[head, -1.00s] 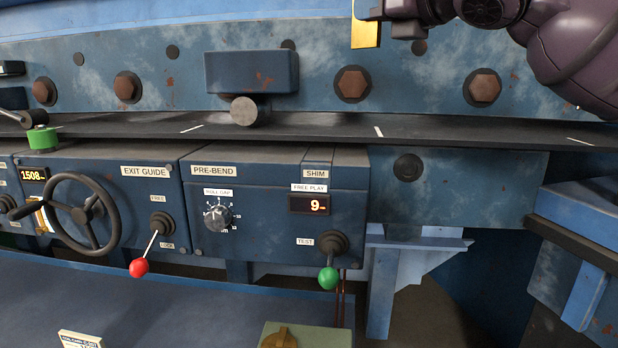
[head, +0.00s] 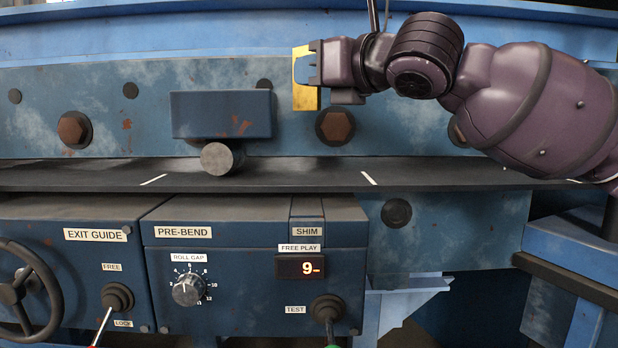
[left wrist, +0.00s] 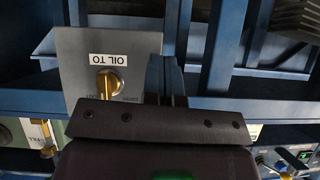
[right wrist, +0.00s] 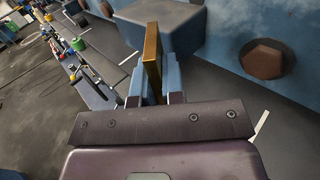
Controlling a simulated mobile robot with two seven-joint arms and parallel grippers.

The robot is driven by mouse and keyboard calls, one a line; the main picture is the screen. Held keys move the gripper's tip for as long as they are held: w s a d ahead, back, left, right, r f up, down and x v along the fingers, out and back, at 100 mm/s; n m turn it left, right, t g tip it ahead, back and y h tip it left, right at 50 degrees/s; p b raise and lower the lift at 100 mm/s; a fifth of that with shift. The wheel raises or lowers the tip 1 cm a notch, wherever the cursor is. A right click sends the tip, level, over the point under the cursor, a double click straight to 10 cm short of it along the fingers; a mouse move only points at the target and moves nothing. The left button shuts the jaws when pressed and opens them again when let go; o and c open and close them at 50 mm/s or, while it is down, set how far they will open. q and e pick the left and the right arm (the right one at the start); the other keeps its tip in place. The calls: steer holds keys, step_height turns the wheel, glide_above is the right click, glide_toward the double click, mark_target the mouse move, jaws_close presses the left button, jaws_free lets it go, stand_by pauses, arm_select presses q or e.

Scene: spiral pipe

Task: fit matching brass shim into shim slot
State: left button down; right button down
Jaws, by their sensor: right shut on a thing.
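My right gripper (head: 312,68) is shut on a brass shim (head: 302,92), held upright above the dark ledge, up and right of the pre-bend box. In the right wrist view the shim (right wrist: 152,48) stands on edge between the fingers. The SHIM label (head: 307,231) is on the pre-bend box (head: 235,235); a narrow strip (head: 307,207) is marked off on the top above it, but the slot opening cannot be made out. The free play display (head: 301,267) reads 9. My left gripper (left wrist: 166,78) shows only in the left wrist view, its fingers together with nothing seen between them.
A blue block (head: 222,114) with a round bar end (head: 220,158) sticks out above the dark ledge (head: 300,177), left of the shim. A test lever (head: 326,310) and roll gap knob (head: 188,289) project from the box front.

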step_height(320, 180, down, 15)
steer(key=shift+r, duration=0.15)
stand_by(0.4)
steer(key=shift+f, duration=0.4)
steer(key=shift+f, duration=0.25)
steer(key=c, duration=1.2)
jaws_free()
steer(key=shift+r, duration=0.1)
